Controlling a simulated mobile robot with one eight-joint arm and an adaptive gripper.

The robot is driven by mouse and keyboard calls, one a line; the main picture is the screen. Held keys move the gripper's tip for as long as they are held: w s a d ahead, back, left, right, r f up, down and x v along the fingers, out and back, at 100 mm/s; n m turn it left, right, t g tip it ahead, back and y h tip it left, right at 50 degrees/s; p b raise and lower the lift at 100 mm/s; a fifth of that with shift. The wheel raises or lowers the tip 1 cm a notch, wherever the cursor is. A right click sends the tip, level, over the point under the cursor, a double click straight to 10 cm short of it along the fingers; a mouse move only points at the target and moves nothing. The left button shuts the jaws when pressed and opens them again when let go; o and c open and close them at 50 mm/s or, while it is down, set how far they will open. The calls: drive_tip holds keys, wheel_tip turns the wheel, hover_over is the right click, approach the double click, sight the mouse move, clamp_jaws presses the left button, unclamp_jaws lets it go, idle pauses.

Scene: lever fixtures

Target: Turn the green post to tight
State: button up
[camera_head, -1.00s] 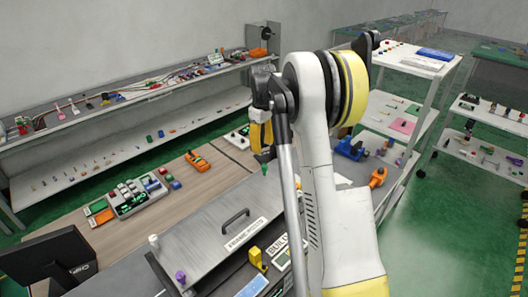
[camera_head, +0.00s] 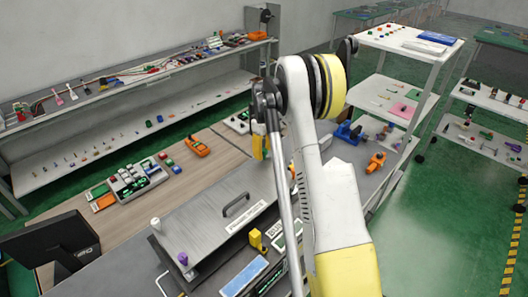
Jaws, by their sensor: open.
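The green post does not show now; my gripper and arm cover the far corner of the grey metal plate (camera_head: 205,225), where it stood in the earlier view. My gripper (camera_head: 260,150) is pointed down over that far corner, with its yellow parts showing and its fingertips partly hidden. It is open. I cannot tell whether it touches the post or is around it. A white post (camera_head: 156,224) and a purple post (camera_head: 183,259) stand at the plate's near left end. A dark handle (camera_head: 236,201) is on the plate.
A yellow fixture (camera_head: 257,240) and a blue panel (camera_head: 244,277) are in front of the plate. An orange device (camera_head: 197,146) and a grey button box (camera_head: 137,181) lie on the wooden top behind. A dark monitor (camera_head: 52,250) stands at left.

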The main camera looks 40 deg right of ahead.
clamp_jaws()
drive_tip(key=m+b, duration=0.3)
drive_tip(key=shift+f+m, duration=0.15)
drive_tip(key=shift+m, duration=0.25)
drive_tip(key=m+b, duration=0.3)
drive_tip(key=m, duration=0.2)
drive_tip(key=shift+m, duration=0.3)
drive_tip(key=m+b, duration=0.2)
drive_tip(key=m, duration=0.3)
drive_tip(key=m+b, duration=0.1)
drive_tip(key=m, duration=0.4)
drive_tip(key=shift+s+d, duration=0.1)
drive_tip(key=shift+r, duration=0.2)
